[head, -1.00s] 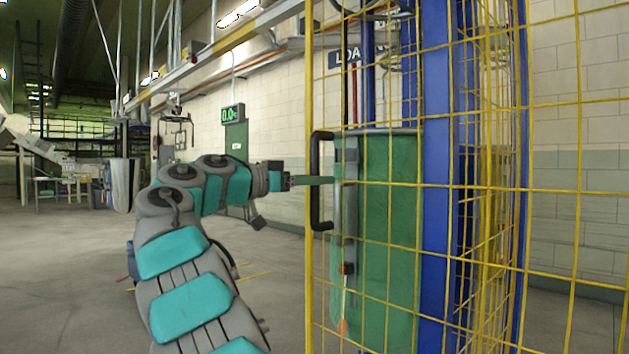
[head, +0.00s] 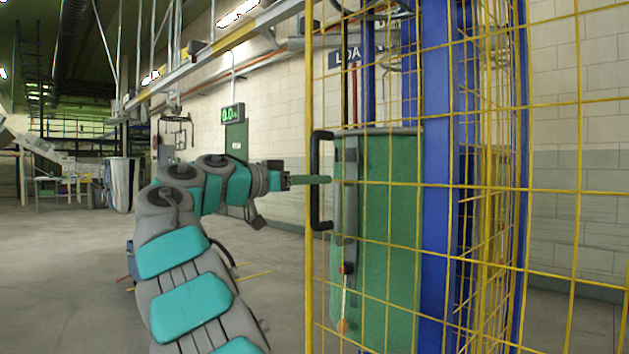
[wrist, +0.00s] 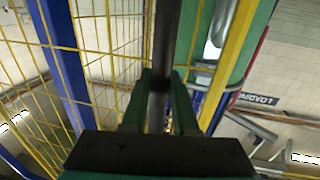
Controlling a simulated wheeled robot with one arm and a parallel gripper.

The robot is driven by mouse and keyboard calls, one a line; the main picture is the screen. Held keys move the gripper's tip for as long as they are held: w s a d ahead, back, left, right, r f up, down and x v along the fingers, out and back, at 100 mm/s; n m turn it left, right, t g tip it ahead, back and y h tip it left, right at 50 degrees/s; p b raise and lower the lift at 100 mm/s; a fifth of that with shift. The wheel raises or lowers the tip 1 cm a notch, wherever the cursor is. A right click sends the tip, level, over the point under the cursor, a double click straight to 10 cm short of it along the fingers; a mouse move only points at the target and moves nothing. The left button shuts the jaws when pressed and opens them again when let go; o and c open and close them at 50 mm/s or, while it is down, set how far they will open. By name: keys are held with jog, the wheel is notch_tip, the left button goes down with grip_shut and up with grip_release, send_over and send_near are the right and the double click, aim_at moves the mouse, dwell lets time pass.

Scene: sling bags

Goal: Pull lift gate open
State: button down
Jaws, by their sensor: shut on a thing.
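The lift gate is a yellow wire-mesh panel (head: 309,275) that stands upright at the right of the head view. A black C-shaped handle (head: 315,208) is fixed at its left edge; it also shows as a dark bar in the wrist view (wrist: 166,35). My gripper (head: 322,180) reaches in from the left at the handle's mid height. In the wrist view, the green fingers of my gripper (wrist: 158,95) are on both sides of the bar, shut on it. The fingers hide part of the handle.
Behind the mesh are a green panel (head: 388,270) and a blue post (head: 436,220). More yellow mesh (head: 577,200) runs to the right. A block wall (head: 285,110) stands behind. The grey floor at the left (head: 70,270) is clear.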

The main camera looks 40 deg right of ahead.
jog(key=shift+s, duration=0.1)
dwell(0.7)
jog(key=shift+s+f+b, duration=0.15)
jog(key=shift+s+b, duration=0.1)
jog(key=shift+b, duration=0.1)
jog(key=s+b, duration=0.4)
jog(key=s, duration=0.5)
jog(key=s+d+b, duration=0.1)
jog(key=s+b, duration=0.4)
jog(key=s, duration=0.5)
jog(key=s+d+b, duration=0.1)
jog(key=s+b, duration=0.3)
jog(key=s, duration=0.6)
jog(key=shift+s+d, duration=0.1)
jog(key=shift+d, duration=0.05)
jog(key=c, duration=0.7)
grip_release()
send_near(473, 184)
jog(key=a, duration=0.3)
